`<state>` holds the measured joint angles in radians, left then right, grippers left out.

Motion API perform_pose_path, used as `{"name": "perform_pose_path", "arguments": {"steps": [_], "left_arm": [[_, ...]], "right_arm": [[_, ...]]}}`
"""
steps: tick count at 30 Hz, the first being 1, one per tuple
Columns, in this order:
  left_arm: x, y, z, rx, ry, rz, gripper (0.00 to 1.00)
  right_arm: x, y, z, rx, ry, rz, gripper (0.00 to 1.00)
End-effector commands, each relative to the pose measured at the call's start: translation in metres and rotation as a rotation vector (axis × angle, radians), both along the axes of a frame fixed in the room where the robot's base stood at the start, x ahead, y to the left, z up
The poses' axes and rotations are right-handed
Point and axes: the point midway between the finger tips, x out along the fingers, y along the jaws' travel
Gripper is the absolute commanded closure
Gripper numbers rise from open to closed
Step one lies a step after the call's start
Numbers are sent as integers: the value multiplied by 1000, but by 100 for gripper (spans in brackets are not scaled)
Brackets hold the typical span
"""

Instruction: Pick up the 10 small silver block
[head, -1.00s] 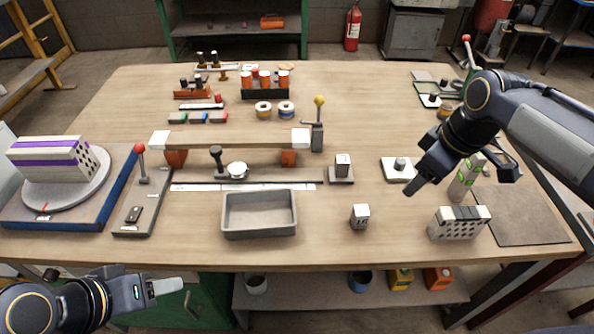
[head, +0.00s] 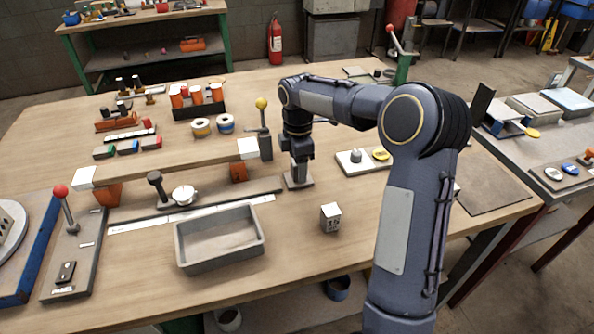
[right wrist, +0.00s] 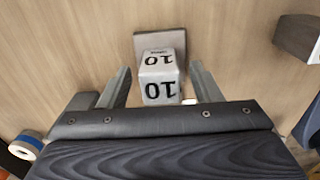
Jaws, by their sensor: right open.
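The small silver block marked 10 (right wrist: 160,78) shows in the right wrist view, standing on a grey base plate (right wrist: 172,42). My right gripper (right wrist: 162,76) is open, with one finger on each side of the block. In the head view my right gripper (head: 297,152) points down over the same grey base (head: 298,182), and the gripper hides most of the block there. My left gripper is out of view.
Another small numbered block (head: 331,217) stands on the table in front. A grey tray (head: 218,240) lies to its left. A lever with a yellow knob (head: 262,125) and the raised beam (head: 165,163) are left of my right gripper.

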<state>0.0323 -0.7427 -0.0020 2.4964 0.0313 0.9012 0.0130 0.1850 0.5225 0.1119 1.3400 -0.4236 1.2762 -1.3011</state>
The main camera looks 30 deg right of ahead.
Motion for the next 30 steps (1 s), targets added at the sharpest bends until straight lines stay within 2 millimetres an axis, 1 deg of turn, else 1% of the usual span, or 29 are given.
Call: {"name": "perform_pose_path", "arguments": {"steps": [1, 3, 11, 24, 30], "left_arm": [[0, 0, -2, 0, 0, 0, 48], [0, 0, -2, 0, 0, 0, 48], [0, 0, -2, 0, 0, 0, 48], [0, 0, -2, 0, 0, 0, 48], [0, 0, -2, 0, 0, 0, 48]], "right_arm": [[-1, 0, -8, 0, 3, 0, 42], [0, 0, -13, 0, 1, -1, 42], [0, 0, -14, 0, 0, -1, 42], [0, 0, -14, 0, 0, -1, 99], [0, 0, -13, 1, -2, -1, 100]]}}
